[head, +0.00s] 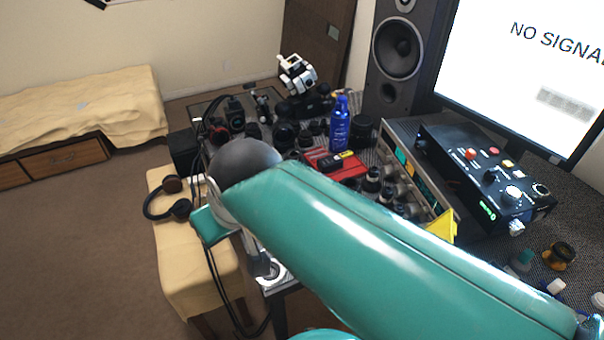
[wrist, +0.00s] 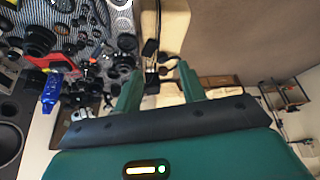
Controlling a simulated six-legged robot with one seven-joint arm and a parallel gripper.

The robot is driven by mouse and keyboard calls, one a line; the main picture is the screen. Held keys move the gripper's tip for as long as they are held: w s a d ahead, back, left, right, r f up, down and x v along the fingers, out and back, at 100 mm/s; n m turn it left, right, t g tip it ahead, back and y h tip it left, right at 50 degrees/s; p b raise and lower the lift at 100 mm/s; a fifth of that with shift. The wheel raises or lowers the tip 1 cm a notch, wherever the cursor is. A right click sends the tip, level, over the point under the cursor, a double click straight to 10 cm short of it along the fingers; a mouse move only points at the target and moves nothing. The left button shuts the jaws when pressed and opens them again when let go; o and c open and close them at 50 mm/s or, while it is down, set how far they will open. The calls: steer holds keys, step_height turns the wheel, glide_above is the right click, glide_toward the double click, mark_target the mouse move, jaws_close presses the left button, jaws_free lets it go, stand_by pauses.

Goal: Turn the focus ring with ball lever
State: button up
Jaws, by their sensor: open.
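My gripper (wrist: 160,68) is open in the wrist view, its two green fingers apart with nothing between them. It points away from the main group of parts, which shows at the upper left of that view. In the head view my teal arm crosses the picture and hides the gripper. Several dark lens parts (head: 285,135) stand on the table at the back; they also show in the wrist view (wrist: 40,40). I cannot single out the focus ring or its ball lever among them. Part of the table is hidden behind my arm.
A blue bottle (head: 339,130) stands by a red tray (head: 318,158). A black control box (head: 470,178), a speaker (head: 398,60) and a monitor (head: 530,60) are at the right. Headphones (head: 153,208) lie on a beige bench (head: 175,270). Open floor is at the left.

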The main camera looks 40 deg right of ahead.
steer(key=w+d+m, duration=0.1)
steer(key=w+d, duration=0.6)
steer(key=w, duration=0.3)
steer(key=w+d+f+m, duration=0.2)
steer(key=w+d+f, duration=0.3)
steer(key=d, duration=0.5)
steer(key=w+d+f+m, duration=0.1)
steer(key=w+d+f, duration=0.4)
steer(key=d, duration=0.5)
steer(key=d+f+m, duration=0.2)
steer(key=d+f, duration=0.7)
steer(key=d, duration=0.5)
steer(key=shift+g, duration=0.3)
steer(key=x, duration=1.4)
steer(key=shift+s+f, duration=0.1)
steer(key=shift+s, duration=0.05)
jaws_close()
